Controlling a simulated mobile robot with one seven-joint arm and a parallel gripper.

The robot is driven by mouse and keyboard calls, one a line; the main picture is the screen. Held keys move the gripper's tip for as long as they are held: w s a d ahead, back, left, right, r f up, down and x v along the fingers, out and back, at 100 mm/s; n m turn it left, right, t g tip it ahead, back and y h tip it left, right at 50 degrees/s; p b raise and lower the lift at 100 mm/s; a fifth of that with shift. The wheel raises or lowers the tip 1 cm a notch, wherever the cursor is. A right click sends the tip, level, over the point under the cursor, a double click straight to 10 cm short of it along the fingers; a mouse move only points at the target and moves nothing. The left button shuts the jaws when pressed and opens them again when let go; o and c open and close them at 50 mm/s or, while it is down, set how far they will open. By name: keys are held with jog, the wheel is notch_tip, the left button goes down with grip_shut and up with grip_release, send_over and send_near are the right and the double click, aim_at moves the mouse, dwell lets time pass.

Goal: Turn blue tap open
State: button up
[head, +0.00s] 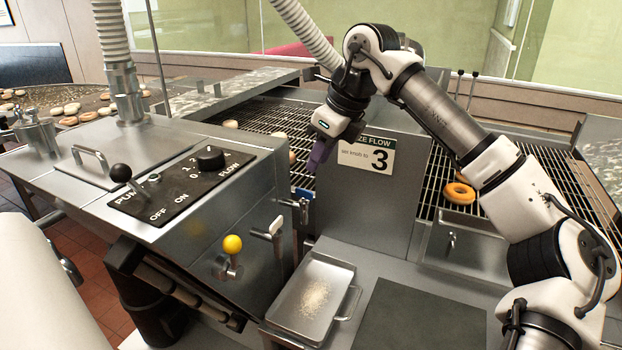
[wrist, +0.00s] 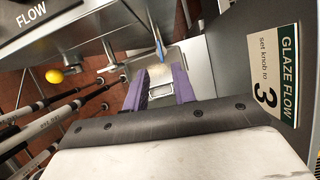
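The blue tap handle (head: 305,193) is on the right end of the grey machine's front, beside the sign panel. In the wrist view the blue handle (wrist: 159,42) shows as a thin strip just beyond the fingers. My gripper (head: 317,160) hangs above the blue handle in the head view, pointing down. In the wrist view its two purple fingers (wrist: 162,86) are apart with nothing between them. The fingers appear clear of the handle. The tap's body is partly hidden in both views.
A yellow-knobbed tap (head: 232,243) and a white-handled tap (head: 275,228) are on the same front. A metal tray (head: 338,318) with crumbs sits below. The "Glaze Flow" sign (head: 368,156) stands close on the right. A black flow knob (head: 210,158) is on the control panel.

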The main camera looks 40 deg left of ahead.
jog(key=v, duration=0.5)
jog(key=shift+d+r, duration=0.1)
jog(key=shift+r, duration=0.25)
